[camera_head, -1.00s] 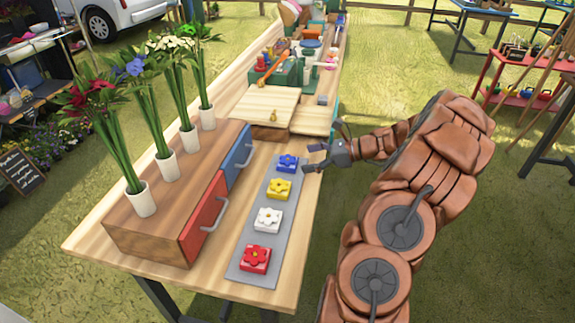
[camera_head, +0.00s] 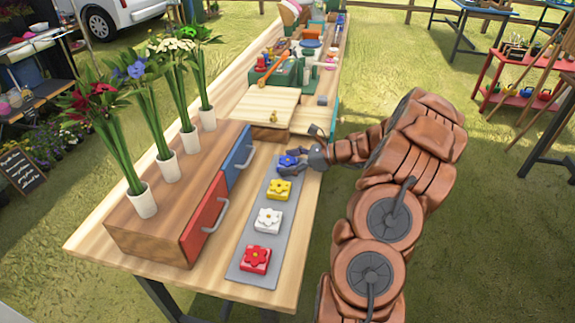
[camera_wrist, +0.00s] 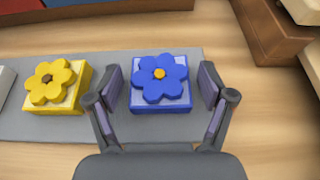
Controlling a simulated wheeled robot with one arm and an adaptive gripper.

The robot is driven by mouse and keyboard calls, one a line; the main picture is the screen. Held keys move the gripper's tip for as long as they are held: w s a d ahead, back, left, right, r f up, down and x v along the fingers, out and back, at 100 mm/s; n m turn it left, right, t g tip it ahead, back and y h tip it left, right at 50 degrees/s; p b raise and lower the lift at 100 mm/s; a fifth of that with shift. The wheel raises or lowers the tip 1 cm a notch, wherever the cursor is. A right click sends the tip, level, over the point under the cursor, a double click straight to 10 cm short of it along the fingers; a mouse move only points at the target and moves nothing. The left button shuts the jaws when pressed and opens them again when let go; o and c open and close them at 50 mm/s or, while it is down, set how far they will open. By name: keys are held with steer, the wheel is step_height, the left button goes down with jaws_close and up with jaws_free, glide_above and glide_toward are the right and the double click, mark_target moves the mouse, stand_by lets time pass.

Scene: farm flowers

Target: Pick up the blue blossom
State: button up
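The blue blossom (camera_wrist: 160,77) is a blue flower with an orange centre on a square blue base. It lies at the far end of a grey mat (camera_head: 237,267), and it also shows in the head view (camera_head: 287,161), partly covered by my gripper. My gripper (camera_wrist: 160,88) is open. In the wrist view its two fingers stand on either side of the blossom, with small gaps to its base. I cannot tell whether the fingertips are level with it.
A yellow blossom (camera_head: 279,189) sits close beside the blue one. White (camera_head: 268,220) and red (camera_head: 255,258) blossoms are nearer on the mat. A wooden drawer box (camera_head: 150,241) with vases (camera_head: 166,166) stands left.

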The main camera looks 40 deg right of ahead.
steer(key=c, duration=0.9)
steer(key=shift+r, duration=0.1)
